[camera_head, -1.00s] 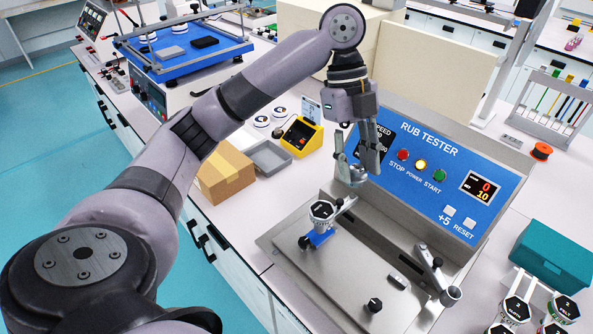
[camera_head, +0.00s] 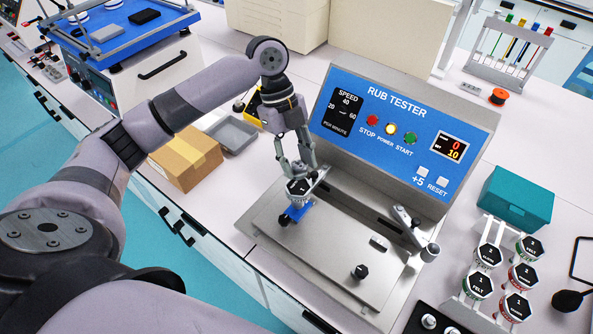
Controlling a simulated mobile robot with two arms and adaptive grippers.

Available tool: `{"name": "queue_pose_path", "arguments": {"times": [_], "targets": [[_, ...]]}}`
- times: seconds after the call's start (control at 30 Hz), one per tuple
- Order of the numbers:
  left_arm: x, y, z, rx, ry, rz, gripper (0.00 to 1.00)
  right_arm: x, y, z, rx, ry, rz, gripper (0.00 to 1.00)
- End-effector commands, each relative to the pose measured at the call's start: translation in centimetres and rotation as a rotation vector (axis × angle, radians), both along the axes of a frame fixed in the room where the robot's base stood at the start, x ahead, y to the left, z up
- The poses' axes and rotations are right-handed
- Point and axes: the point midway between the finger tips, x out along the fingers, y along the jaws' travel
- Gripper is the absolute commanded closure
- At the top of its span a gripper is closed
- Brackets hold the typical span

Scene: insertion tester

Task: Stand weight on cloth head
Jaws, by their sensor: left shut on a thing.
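My left gripper (camera_head: 305,157) is shut on a small grey metal weight (camera_head: 301,170), which is partly hidden by the fingers. It is over the left side of the rub tester. Right below the weight is the head on the tester (camera_head: 298,188), with a black top whose label is too small to read. The head stands on a blue clamp (camera_head: 294,212). I cannot tell whether the weight touches the head's top. My right gripper is not in view.
The tester's blue panel (camera_head: 400,130) stands close behind the gripper. A metal arm (camera_head: 415,232) is at the tester's right. A rack of several labelled heads (camera_head: 478,285) stands at the right, near a teal box (camera_head: 517,196). A cardboard box (camera_head: 182,160) and grey tray (camera_head: 232,133) are at left.

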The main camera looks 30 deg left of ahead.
Motion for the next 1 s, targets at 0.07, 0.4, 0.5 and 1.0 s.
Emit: {"name": "queue_pose_path", "arguments": {"times": [0.07,0.4,0.5,1.0], "targets": [[0.0,0.0,-0.7,-0.002,0.001,0.001,0.99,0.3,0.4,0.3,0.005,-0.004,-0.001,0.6],[0.0,-0.1,-4.4,-0.001,0.004,0.0,0.99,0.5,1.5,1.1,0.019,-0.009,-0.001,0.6],[0.0,-0.1,-5.3,-0.002,0.001,0.001,0.99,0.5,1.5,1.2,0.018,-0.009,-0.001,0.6],[0.0,0.0,-5.7,0.0,0.0,0.0,0.55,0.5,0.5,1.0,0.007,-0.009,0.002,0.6]]}}
